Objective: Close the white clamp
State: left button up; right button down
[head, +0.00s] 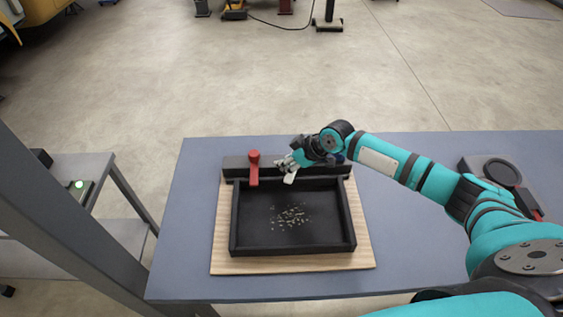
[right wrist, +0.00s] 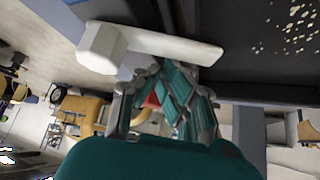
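The white clamp (head: 290,178) is on the back bar of the black tray, its lever pointing forward over the tray's rear edge. In the right wrist view the white clamp (right wrist: 165,45) shows as a pale arm with a blocky, many-sided end, lying across just beyond my fingers. My right gripper (head: 284,163) is at the white clamp, just behind and above it. In the right wrist view the fingers (right wrist: 158,72) draw together towards their tips, with nothing seen held between them. Whether they touch the clamp is unclear. My left gripper is not in view.
A red clamp (head: 253,168) stands left of the white one; a blue part (head: 340,158) shows right, partly behind my arm. The black tray (head: 234,225) with pale bits sits on a wooden board (head: 222,255) on the table (head: 190,215). A dark device (head: 490,172) lies right.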

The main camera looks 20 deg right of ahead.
jog(key=shift+s+d, duration=0.1)
jog(key=shift+s, duration=0.35)
jog(key=shift+s+d, duration=0.15)
jog(key=shift+d, duration=0.05)
dwell(0.3)
